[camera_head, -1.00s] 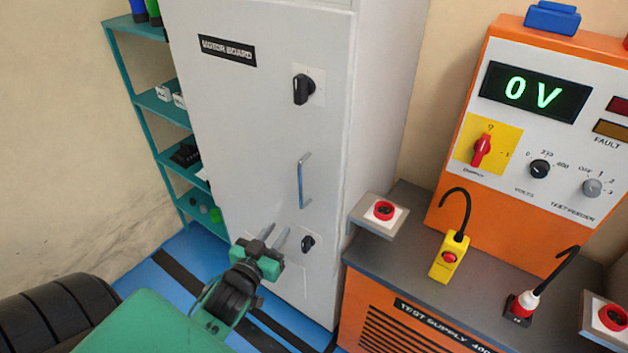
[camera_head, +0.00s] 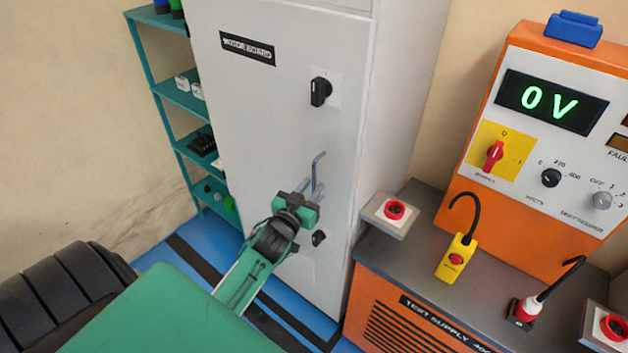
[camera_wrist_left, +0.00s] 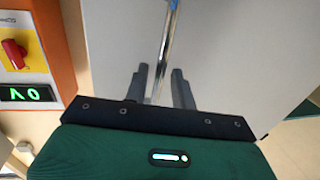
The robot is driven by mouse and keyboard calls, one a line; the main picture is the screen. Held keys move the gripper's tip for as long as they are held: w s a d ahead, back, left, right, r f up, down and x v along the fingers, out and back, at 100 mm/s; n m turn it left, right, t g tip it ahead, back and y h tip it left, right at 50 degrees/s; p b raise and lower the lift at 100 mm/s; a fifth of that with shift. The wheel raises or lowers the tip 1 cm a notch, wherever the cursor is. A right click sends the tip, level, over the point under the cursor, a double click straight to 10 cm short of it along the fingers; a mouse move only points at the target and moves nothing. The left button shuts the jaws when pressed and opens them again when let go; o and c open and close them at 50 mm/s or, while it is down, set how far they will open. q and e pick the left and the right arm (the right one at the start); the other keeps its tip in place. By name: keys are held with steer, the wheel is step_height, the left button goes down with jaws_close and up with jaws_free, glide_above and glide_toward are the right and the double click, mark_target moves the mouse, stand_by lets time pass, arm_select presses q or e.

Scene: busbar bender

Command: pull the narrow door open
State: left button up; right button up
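The narrow door (camera_head: 285,110) is the tall light grey cabinet front labelled "MOTOR BOARD", and it looks shut. Its slim upright metal handle (camera_head: 318,170) is near the door's right edge. My left gripper (camera_head: 312,190) is at the handle's lower part with its fingers open. In the left wrist view the handle (camera_wrist_left: 168,35) runs down between the two spread fingers (camera_wrist_left: 160,82), with gaps on both sides. I cannot tell how deep it sits between them. The handle's lower end is partly hidden by the gripper in the head view. My right gripper is not in view.
A black rotary knob (camera_head: 320,92) is above the handle and a smaller black knob (camera_head: 318,238) below it. A teal shelf (camera_head: 185,95) stands left of the cabinet. The orange test supply bench (camera_head: 400,315) stands to the right, with a red button box (camera_head: 392,211) near the door.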

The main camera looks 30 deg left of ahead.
arm_select(q)
steer(key=shift+w+a, duration=0.1)
steer(key=shift+w, duration=0.85)
jaws_close()
steer(key=shift+s, duration=0.1)
